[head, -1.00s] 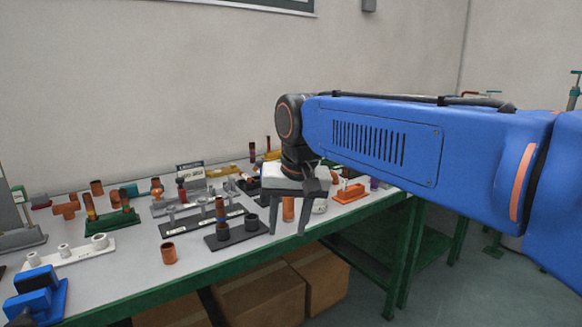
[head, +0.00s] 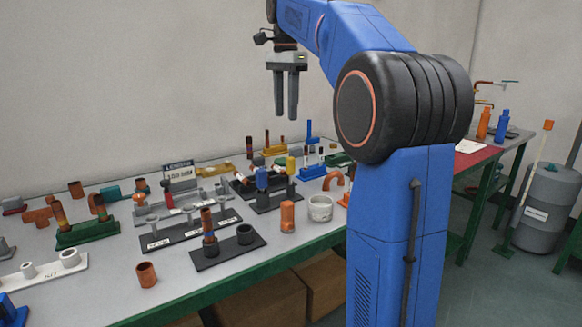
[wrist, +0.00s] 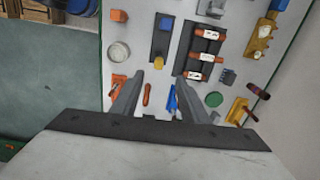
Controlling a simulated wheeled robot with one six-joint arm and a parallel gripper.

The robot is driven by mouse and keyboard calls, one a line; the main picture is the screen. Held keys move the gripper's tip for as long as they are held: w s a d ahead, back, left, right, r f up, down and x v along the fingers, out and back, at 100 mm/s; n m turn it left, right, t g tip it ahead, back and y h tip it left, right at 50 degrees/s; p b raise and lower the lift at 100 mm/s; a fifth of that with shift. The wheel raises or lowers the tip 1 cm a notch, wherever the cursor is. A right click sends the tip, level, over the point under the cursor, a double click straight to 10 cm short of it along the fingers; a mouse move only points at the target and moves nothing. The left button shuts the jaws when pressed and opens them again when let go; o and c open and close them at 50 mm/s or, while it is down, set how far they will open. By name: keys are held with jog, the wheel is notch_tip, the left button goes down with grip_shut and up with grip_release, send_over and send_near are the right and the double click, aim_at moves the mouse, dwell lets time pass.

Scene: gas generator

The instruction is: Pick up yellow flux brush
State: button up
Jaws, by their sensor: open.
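A small upright yellow piece (head: 291,164) stands at the right end of a black holder (head: 278,201), beside a blue piece (head: 262,178). It may be the yellow flux brush; it is too small to tell its shape. My gripper (head: 287,114) is open and empty, its fingers pointing down, high above the back of the table and apart from everything. In the wrist view my gripper's fingers (wrist: 158,95) are spread above an orange piece (wrist: 147,94) and a blue one (wrist: 172,100).
The grey table (head: 190,290) is crowded with holders and fittings. A white pot (head: 320,208), an orange cylinder (head: 287,216) and a copper ring (head: 147,274) stand near its front. A wall is behind.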

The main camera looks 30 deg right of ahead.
send_near(290, 158)
jog(key=f, duration=0.4)
jog(key=w+f, duration=0.1)
jog(key=f, duration=0.1)
jog(key=shift+a+f, duration=0.2)
jog(key=shift+a, duration=0.05)
jog(key=f, duration=0.4)
jog(key=shift+s+d+f, duration=0.15)
jog(key=shift+s+d, duration=0.2)
jog(key=shift+f, duration=0.45)
jog(key=c, duration=1)
